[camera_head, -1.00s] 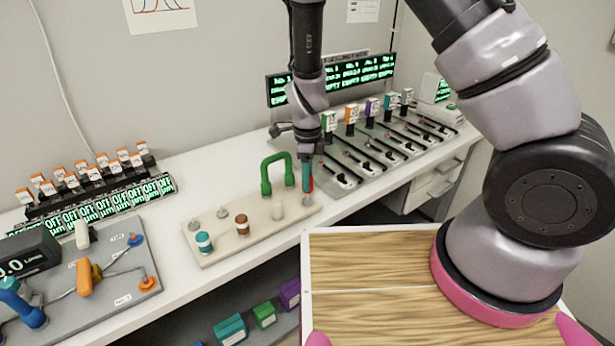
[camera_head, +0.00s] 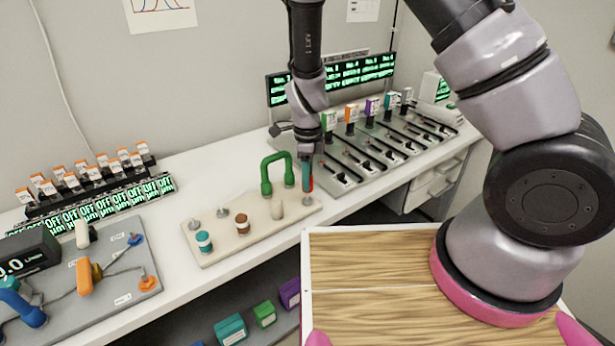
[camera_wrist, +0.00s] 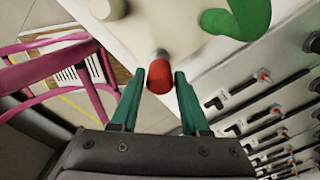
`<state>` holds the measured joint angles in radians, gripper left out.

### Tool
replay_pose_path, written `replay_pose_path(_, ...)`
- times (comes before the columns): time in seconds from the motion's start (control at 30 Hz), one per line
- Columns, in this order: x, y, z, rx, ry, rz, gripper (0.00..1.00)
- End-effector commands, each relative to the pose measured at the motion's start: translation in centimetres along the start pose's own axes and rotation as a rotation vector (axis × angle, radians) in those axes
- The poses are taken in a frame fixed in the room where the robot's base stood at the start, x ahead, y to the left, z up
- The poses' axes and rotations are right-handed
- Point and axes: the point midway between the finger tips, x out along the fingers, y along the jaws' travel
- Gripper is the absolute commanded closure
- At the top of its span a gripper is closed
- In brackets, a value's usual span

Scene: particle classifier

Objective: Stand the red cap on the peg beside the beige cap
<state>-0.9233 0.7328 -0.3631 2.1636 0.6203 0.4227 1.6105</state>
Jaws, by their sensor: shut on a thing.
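The red cap (camera_wrist: 159,79) is between the teal fingertips of my gripper (camera_wrist: 160,84) in the wrist view. My gripper (camera_head: 306,180) is shut on it, and in the head view only a sliver of the red cap (camera_head: 311,184) shows beside the fingers. A grey metal peg (camera_head: 307,201) stands on the beige board just below the fingertips. In the wrist view this peg (camera_wrist: 159,54) shows right past the cap's end; I cannot tell whether they touch. The beige cap (camera_head: 277,210) stands on the board to the left; it also shows at the top of the wrist view (camera_wrist: 108,8).
The board (camera_head: 261,229) also holds a green arch (camera_head: 267,172), a brown cap (camera_head: 242,224), a teal cap (camera_head: 204,240) and bare pegs (camera_head: 223,212). A grey slider panel (camera_head: 342,171) is close on the right. The white bench's front edge runs close in front of the board.

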Motion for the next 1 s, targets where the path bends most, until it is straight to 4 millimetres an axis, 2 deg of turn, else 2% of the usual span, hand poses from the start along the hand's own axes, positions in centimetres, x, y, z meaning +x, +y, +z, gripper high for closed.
replay_pose_path(1.0,2.0,0.0,0.0,0.0,0.0,0.0,1.0)
